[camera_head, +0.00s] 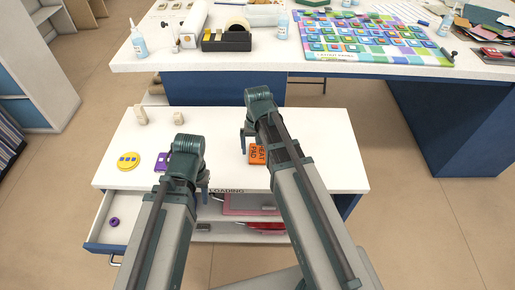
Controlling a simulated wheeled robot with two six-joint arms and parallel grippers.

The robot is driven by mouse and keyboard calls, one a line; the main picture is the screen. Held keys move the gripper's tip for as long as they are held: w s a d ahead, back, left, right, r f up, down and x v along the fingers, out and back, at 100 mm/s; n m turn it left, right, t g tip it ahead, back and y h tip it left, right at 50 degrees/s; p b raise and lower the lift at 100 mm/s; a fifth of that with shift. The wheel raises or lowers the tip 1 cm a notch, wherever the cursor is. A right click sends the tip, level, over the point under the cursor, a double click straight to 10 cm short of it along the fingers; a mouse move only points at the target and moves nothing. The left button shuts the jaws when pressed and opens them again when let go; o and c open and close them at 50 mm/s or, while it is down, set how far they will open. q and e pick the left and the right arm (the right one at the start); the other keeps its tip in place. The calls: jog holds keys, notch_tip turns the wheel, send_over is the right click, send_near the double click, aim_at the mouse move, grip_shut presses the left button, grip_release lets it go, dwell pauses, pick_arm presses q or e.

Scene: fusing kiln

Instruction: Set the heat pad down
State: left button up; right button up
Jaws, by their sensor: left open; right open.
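The orange heat pad (256,155), with dark lettering, appears to lie on the white top of the low bench (325,150). My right arm hides part of its right side. My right gripper (245,141) is open, just up and left of the pad in the picture; whether it touches the pad I cannot tell. My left gripper (203,184) is open over the front of the bench top, left of the pad, with nothing seen in it.
A purple block (162,162) and a yellow disc (129,161) lie at the left. Two small beige pieces (140,115) stand behind. An open drawer (100,222) holds a purple ring (114,221). A crowded worktable (270,62) stands behind. The bench's right side is clear.

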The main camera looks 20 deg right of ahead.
aim_at(257, 155)
notch_tip(257, 155, up, 10)
jog(key=p, duration=1)
jog(key=s+a+n+h, duration=0.1)
jog(key=s+a+n, duration=0.6)
jog(key=s+a, duration=0.3)
jog(key=s, duration=0.3)
jog(key=shift+s+a+r+b, duration=0.15)
jog(key=shift+r+b, duration=0.05)
jog(key=shift+b, duration=0.1)
notch_tip(257, 155, up, 2)
jog(key=shift+r+p, duration=0.2)
jog(key=shift+p, duration=1)
